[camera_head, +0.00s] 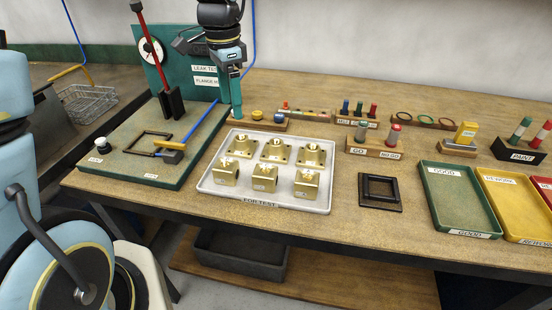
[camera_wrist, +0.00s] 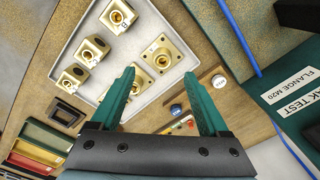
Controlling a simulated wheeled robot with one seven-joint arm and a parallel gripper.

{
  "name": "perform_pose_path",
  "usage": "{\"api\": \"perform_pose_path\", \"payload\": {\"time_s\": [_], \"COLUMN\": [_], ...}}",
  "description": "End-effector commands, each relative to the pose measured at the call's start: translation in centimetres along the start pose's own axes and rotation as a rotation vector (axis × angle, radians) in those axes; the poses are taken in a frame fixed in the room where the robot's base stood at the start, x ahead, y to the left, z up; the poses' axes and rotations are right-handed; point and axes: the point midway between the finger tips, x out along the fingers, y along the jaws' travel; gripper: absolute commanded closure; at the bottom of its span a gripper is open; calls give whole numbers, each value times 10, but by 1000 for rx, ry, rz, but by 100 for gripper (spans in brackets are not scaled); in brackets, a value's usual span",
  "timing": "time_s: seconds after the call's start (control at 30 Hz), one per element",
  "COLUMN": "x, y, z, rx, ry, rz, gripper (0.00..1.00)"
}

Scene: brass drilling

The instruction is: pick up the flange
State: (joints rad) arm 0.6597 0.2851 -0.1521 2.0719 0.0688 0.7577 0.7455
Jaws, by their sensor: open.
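Three brass flanges with square bases and round bosses stand in the back row of a pale tray (camera_head: 213,186); the back left flange (camera_head: 242,146) is nearest my gripper. In the wrist view this flange (camera_wrist: 162,60) appears between my fingertips, its bore facing the camera. My gripper (camera_head: 236,112) is above the bench behind the tray's back left corner, fingers pointing down. In the wrist view the gripper (camera_wrist: 158,73) is open, with nothing held. The left finger hides part of the tray and of the other back-row flanges.
Brass blocks (camera_head: 264,178) fill the tray's front row. A green leak-test fixture (camera_head: 130,166) stands to the left. Wooden gauge holders (camera_head: 374,149) line the back. A black square frame (camera_head: 380,192) and a green tray (camera_head: 436,205) lie to the right.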

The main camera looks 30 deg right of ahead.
Motion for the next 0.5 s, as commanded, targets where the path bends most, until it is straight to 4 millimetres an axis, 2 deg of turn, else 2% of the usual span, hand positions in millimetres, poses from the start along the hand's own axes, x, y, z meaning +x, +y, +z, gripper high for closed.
{"api": "perform_pose_path", "payload": {"time_s": [0.03, 0.1, 0.2, 0.33, 0.5], "x": [6, 8, 8, 13, 38], "y": [12, 26, 40, 47, 49], "z": [-28, -56, -79, -89, -88], "rx": [127, 271, 401, 463, 466], "ry": [-2, -7, -10, -14, -15], "rz": [7, 16, 25, 32, 33], "gripper": [21, 21, 21, 21, 21]}}
